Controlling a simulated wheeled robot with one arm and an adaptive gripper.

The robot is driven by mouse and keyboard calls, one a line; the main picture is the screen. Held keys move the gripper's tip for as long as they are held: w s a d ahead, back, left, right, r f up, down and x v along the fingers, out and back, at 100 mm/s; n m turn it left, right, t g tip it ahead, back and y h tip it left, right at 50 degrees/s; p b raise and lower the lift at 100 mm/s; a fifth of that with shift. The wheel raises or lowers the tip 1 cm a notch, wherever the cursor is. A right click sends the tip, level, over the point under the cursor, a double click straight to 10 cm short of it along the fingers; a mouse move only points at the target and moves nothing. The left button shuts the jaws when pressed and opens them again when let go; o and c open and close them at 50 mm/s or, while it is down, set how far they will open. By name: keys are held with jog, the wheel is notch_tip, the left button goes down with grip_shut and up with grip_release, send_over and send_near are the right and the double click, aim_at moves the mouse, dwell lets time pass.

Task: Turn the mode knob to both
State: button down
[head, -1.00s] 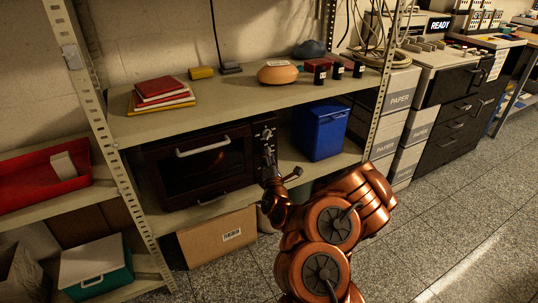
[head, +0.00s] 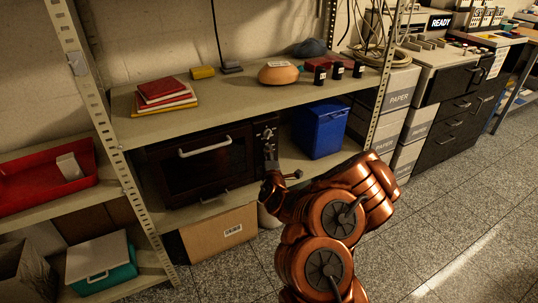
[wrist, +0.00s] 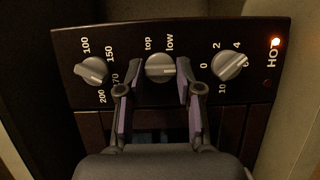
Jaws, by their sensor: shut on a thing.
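The oven (head: 195,165) stands on the middle shelf, its knob panel at its right end. In the wrist view the mode knob (wrist: 160,66) is the middle of three grey knobs, with "top" and "low" printed above it. Its ridge lies roughly across the picture, with a pale mark at the right end. Any "both" label is hidden or unreadable. My gripper (wrist: 154,75) has one finger on each side of this knob and is shut on it. In the head view my gripper (head: 270,158) is at the panel, its fingertips small and dark.
The temperature knob (wrist: 92,70) is left of the mode knob and the timer knob (wrist: 229,66) right of it, both close to my fingers. A lamp (wrist: 276,41) glows by "HOT". A blue bin (head: 320,130) stands right of the oven, and a cardboard box (head: 220,235) below.

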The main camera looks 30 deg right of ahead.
jog(key=shift+d, duration=0.1)
jog(key=c, duration=0.8)
grip_release()
jog(key=shift+o, duration=0.2)
jog(key=shift+s+d+m+t+y+b, duration=0.1)
jog(key=shift+d+m+t+y+b, duration=0.2)
jog(key=shift+m+y, duration=3.25)
jog(key=shift+w+d+m+t+y+b, duration=0.25)
jog(key=shift+m+y, duration=0.75)
jog(key=shift+m, duration=5.1)
jog(key=shift+s+d+m+t+y+b, duration=0.2)
jog(key=shift+m+t+y+b, duration=0.25)
jog(key=shift+m+y, duration=3.1)
jog(key=shift+m+g+h+p, duration=0.35)
jog(key=shift+h+p, duration=0.4)
jog(key=shift+h, duration=0.45)
